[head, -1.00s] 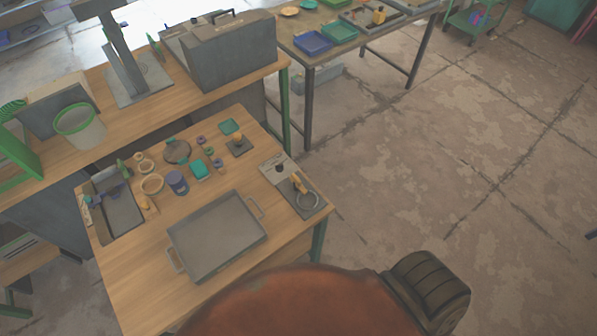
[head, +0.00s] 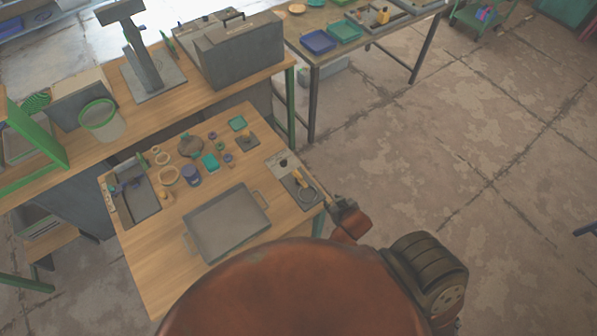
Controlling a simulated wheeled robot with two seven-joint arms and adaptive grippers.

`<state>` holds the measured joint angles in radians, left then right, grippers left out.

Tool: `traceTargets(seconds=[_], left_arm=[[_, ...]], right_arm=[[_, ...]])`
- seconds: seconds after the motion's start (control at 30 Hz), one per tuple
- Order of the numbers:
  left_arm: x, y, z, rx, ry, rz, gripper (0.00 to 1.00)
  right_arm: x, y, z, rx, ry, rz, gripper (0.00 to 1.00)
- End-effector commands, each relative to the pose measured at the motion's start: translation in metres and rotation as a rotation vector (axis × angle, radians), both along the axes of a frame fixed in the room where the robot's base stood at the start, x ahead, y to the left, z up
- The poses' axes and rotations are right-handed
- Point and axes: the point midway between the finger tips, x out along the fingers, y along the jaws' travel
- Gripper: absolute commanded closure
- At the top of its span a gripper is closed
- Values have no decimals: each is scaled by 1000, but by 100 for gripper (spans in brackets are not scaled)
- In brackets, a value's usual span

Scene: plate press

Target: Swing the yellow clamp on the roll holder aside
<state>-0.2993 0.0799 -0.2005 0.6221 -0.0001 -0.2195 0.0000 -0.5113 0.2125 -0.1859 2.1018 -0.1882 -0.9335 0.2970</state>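The roll holder (head: 284,164) is a grey plate at the right edge of the small wooden table, with a round dark ring on its near part. The small yellow clamp (head: 299,178) sits at that ring, lying over its upper left side. My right gripper (head: 335,202) shows small at the end of a reddish arm link, just right of the roll holder and apart from the clamp. Its fingers are too small to tell whether they are open. My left gripper is not in view.
A grey tray (head: 228,222) with handles lies left of the roll holder. Several small items, including a purple jar (head: 190,176) and a teal block (head: 210,161), stand behind it. A dark bin (head: 138,202) is at the left. Open floor lies right of the table.

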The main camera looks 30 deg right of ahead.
Motion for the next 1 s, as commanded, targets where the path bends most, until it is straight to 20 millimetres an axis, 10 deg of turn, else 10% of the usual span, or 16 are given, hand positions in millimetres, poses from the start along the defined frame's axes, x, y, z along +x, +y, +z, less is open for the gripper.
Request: traceTargets(seconds=[0.6,1.0], left_arm=[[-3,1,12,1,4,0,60],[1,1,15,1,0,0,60]], right_arm=[[85,45,55,98,-461,195,72],[126,58,44,125,-496,228,72]])
